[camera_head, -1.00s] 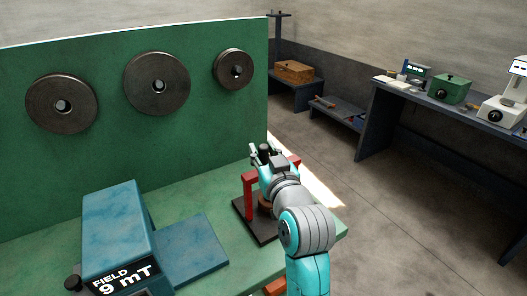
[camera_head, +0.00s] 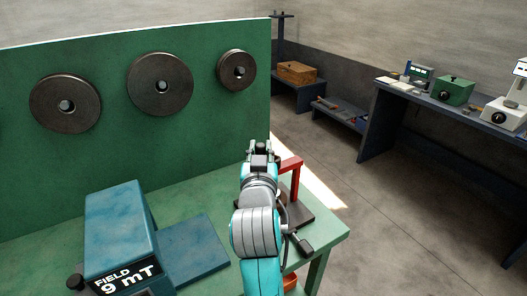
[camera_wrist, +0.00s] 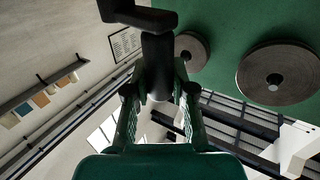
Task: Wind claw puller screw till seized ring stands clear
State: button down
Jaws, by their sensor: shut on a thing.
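The claw puller's red frame (camera_head: 292,164) stands on a dark base plate (camera_head: 302,216) at the bench's right end. My arm covers its left post and middle, and I cannot see the seized ring. My gripper (camera_head: 260,148) is above the frame, at its left side. In the wrist view my gripper (camera_wrist: 158,95) has its fingers on both sides of a dark upright grip (camera_wrist: 157,62), shut on it. A dark crank bar (camera_wrist: 140,14) joins the grip at the top of that view.
A blue field meter box (camera_head: 122,232) with a 9 mT display stands on the green bench (camera_head: 50,225), left of the arm. A green panel (camera_head: 215,115) with round dark discs rises behind. Open floor lies to the right, with a side bench (camera_head: 378,125) beyond.

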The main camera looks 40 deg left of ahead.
jog(key=m+t+h, duration=0.1)
jog(key=h, duration=0.1)
jog(key=a+m+t+h, duration=0.1)
jog(key=m+h, duration=0.1)
jog(key=a+m+t+h, duration=0.1)
jog(key=m+h, duration=0.1)
jog(key=h, duration=0.1)
jog(key=shift+w+a, duration=0.2)
jog(key=shift+w, duration=0.2)
jog(key=shift+w+a+m+h, duration=0.2)
jog(key=shift+m+h, duration=0.4)
jog(key=shift+h, duration=0.35)
jog(key=shift+w+a+m+h, duration=0.15)
jog(key=shift+m+h, duration=0.45)
jog(key=shift+h, duration=0.4)
jog(key=shift+w+a+m+h, duration=0.1)
jog(key=shift+w+m+h, duration=0.1)
jog(key=shift+m+h, duration=0.6)
jog(key=shift+h, duration=0.45)
jog(key=c, duration=1)
grip_release()
jog(key=shift+w, duration=0.1)
jog(key=shift+o, duration=0.2)
notch_tip(320, 180, up, 10)
